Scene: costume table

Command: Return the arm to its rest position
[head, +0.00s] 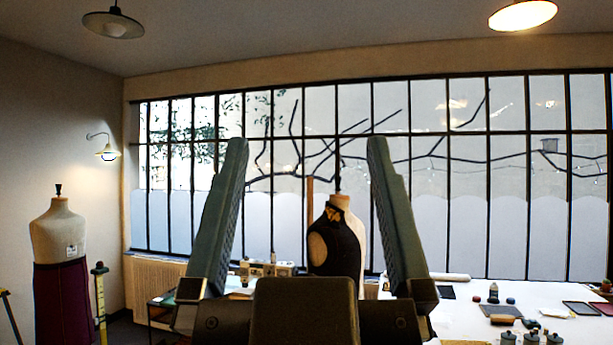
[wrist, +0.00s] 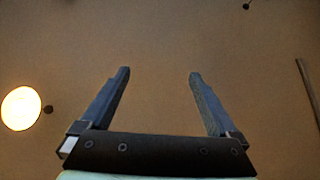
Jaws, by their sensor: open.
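My gripper (head: 307,145) is raised in front of the head camera, its two fingers pointing up and set wide apart. Nothing is between the fingers; through the gap the head view shows the window and a dress form (head: 337,243) in a black top far behind. In the wrist view my gripper (wrist: 160,75) is also open and empty, against a plain brown ceiling. The lower part of my arm is hidden in both views.
A white table (head: 465,318) at the lower right bears jars, pads and small tools. Another dress form (head: 58,240) with a dark red skirt stands at the left. Lamps (head: 113,24) hang from the ceiling. The air around my gripper looks clear.

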